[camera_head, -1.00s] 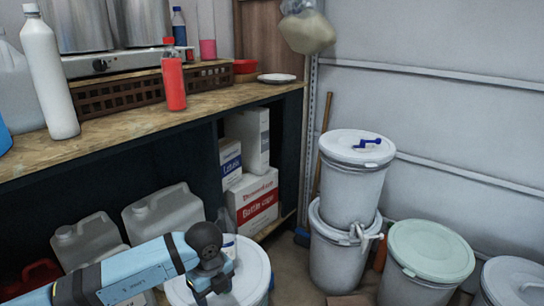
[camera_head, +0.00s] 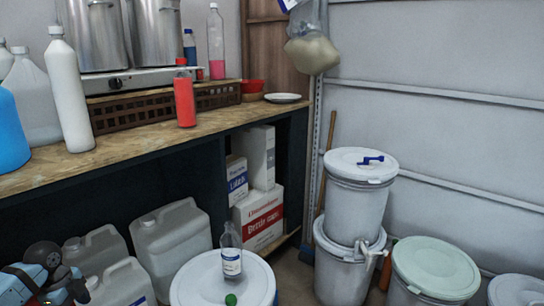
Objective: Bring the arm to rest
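My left arm is folded low in the bottom left corner, a light blue link with dark joints. Its gripper (camera_head: 62,285) is small and dark there, partly cut off by the frame, and its fingers cannot be made out clearly. It is well apart from the white drum (camera_head: 190,286) at the bottom centre. A clear bottle (camera_head: 231,262) with a blue and white label stands upright on that drum's lid. A small green round thing (camera_head: 231,299) is in front of it. My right gripper is not in view.
Pale jugs (camera_head: 172,240) stand close beside my arm, under the wooden worktop (camera_head: 130,140). Cartons (camera_head: 258,218) sit on the lower shelf. Two stacked drums (camera_head: 357,190) and a green-lidded drum (camera_head: 435,265) stand to the right.

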